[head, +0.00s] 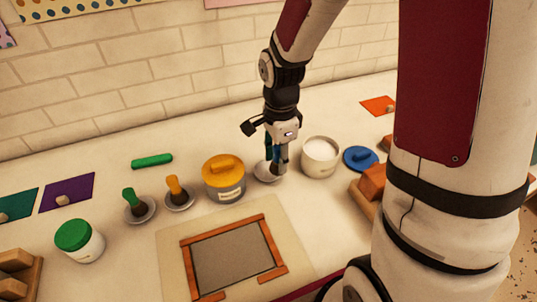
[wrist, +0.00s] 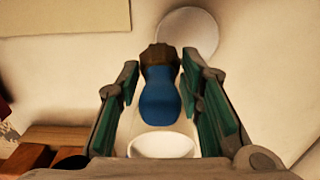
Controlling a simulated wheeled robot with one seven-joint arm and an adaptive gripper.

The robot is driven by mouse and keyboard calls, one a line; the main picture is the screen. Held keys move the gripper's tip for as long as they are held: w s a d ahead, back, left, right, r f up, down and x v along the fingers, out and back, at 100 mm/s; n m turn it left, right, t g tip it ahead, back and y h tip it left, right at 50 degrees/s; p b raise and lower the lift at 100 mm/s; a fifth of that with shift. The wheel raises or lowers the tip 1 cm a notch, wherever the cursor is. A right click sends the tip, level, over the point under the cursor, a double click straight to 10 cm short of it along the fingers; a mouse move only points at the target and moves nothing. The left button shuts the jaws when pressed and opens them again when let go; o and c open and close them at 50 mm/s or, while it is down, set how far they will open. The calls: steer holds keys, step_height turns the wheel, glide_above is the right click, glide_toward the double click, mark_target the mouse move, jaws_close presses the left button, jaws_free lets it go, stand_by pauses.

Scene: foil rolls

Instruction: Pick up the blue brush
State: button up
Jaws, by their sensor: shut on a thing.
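The blue brush (wrist: 160,98) is between the two green-padded fingers of my gripper (wrist: 161,75) in the wrist view, its dark bristle end pointing up the picture. My gripper is shut on it. In the head view my gripper (head: 275,160) points down over the back middle of the table, at a small pale dish (head: 264,173). The fingers mostly hide the brush there. The dish also shows in the wrist view (wrist: 199,30), just beyond the bristles. I cannot tell whether the bristles touch anything.
An open white jar (head: 320,157) stands close right of my gripper, with a blue lid (head: 360,158) beyond. A yellow-lidded jar (head: 224,180) stands close left. Orange (head: 177,191) and green (head: 134,203) brushes rest on dishes. A wooden frame (head: 187,270) lies in front.

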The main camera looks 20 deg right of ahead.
steer(key=s+d+r+p, duration=0.1)
steer(key=s+d, duration=0.3)
steer(key=s, duration=0.7)
steer(key=shift+s+d, duration=0.25)
steer(key=shift+s, duration=0.05)
steer(key=shift+w, duration=0.1)
